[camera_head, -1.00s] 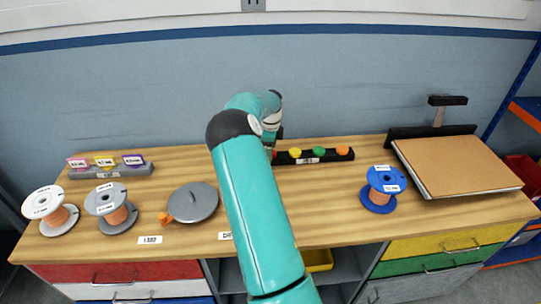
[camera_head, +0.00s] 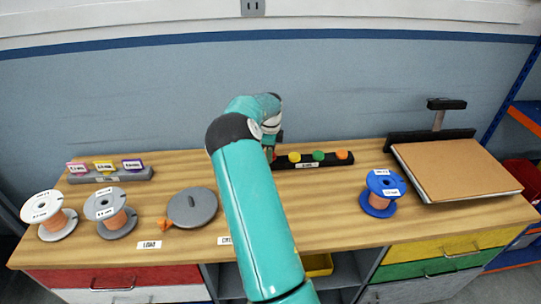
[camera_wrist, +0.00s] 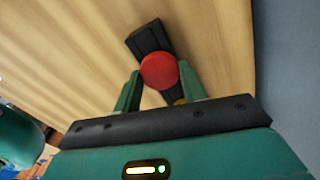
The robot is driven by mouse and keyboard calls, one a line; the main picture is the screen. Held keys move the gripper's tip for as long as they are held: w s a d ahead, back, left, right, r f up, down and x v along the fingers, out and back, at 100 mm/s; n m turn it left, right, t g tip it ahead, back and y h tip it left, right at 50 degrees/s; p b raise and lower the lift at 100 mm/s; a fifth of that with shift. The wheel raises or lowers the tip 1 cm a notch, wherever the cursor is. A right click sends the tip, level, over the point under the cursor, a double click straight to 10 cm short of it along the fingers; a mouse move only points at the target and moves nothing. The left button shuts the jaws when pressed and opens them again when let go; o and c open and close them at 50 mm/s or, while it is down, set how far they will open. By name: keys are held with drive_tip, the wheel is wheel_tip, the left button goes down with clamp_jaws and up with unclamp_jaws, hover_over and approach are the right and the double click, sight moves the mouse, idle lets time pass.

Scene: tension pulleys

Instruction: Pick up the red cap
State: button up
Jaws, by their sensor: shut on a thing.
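The red cap (camera_wrist: 159,71) shows in the wrist view as a round red disc between the two green fingers of my gripper (camera_wrist: 160,84). My gripper is shut on it. The black cap rack (camera_wrist: 149,40) lies beyond the cap in the wrist view; whether the cap is clear of the rack I cannot tell. In the head view the rack (camera_head: 329,163) stands at the back middle of the table, with yellow, green and orange caps on it. My arm hides the rack's left end, the red cap and most of the gripper there.
Copper spools (camera_head: 48,213) and a grey round disc (camera_head: 192,207) stand on the left of the wooden table. A blue spool (camera_head: 382,192) and a brown board (camera_head: 456,167) are on the right. A grey rack with labelled blocks (camera_head: 110,174) is at the back left.

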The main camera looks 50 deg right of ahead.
drive_tip(key=s+a+r, duration=0.8)
drive_tip(key=a+r, duration=0.3)
drive_tip(key=r, duration=0.1)
drive_tip(key=shift+a, duration=0.25)
drive_tip(key=shift+f, duration=0.1)
